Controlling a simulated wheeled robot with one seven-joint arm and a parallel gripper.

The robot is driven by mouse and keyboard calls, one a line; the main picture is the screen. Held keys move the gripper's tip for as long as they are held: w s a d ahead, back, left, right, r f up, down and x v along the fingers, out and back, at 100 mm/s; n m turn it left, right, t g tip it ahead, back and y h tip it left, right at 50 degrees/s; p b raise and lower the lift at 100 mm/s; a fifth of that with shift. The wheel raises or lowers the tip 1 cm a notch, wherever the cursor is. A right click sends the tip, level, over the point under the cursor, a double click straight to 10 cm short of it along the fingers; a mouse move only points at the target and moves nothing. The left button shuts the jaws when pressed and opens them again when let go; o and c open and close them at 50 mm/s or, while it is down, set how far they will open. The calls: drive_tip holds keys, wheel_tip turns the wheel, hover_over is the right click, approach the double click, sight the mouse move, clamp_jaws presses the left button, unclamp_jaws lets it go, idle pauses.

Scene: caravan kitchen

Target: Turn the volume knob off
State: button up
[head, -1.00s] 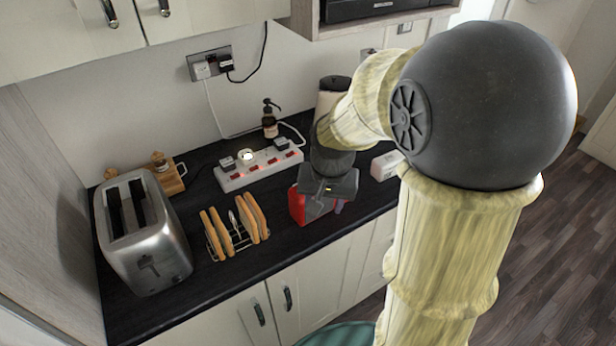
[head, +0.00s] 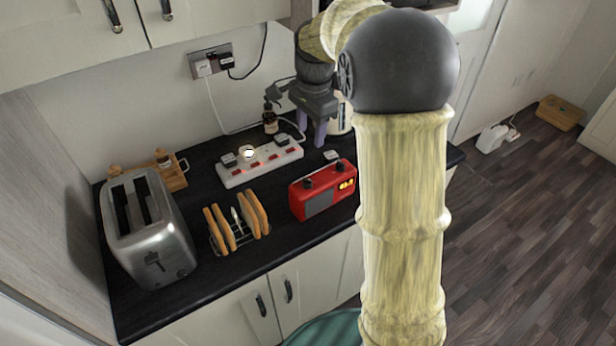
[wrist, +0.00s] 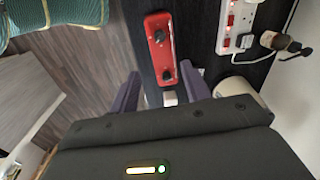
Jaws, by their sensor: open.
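The red radio (head: 324,190) stands on the dark worktop, with a grey speaker grille and a lit yellow display on its front. Two dark knobs sit on its top, a left knob (head: 308,183) and a right knob (head: 339,167). Which one is the volume knob I cannot tell. My gripper (head: 318,140) is open and empty, pointing down above the worktop behind the radio, apart from it. In the wrist view the radio (wrist: 160,50) and both knobs lie ahead, between and beyond the spread purple fingers (wrist: 160,88).
A white power strip (head: 260,164) with plugs and red switches lies left of my gripper. A dark soap bottle (head: 270,120) stands behind it. A toast rack (head: 236,225) and a steel toaster (head: 150,230) stand left of the radio. A pale canister (head: 340,115) is close behind my gripper.

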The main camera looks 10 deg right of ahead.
sight(308, 180)
drive_tip(key=f+p, duration=0.1)
drive_tip(key=f, duration=1)
drive_tip(key=w+f+p, duration=0.1)
drive_tip(key=f, duration=0.5)
drive_tip(key=shift+a+p, duration=0.25)
drive_tip(key=shift+p, duration=0.05)
drive_tip(key=c, duration=1)
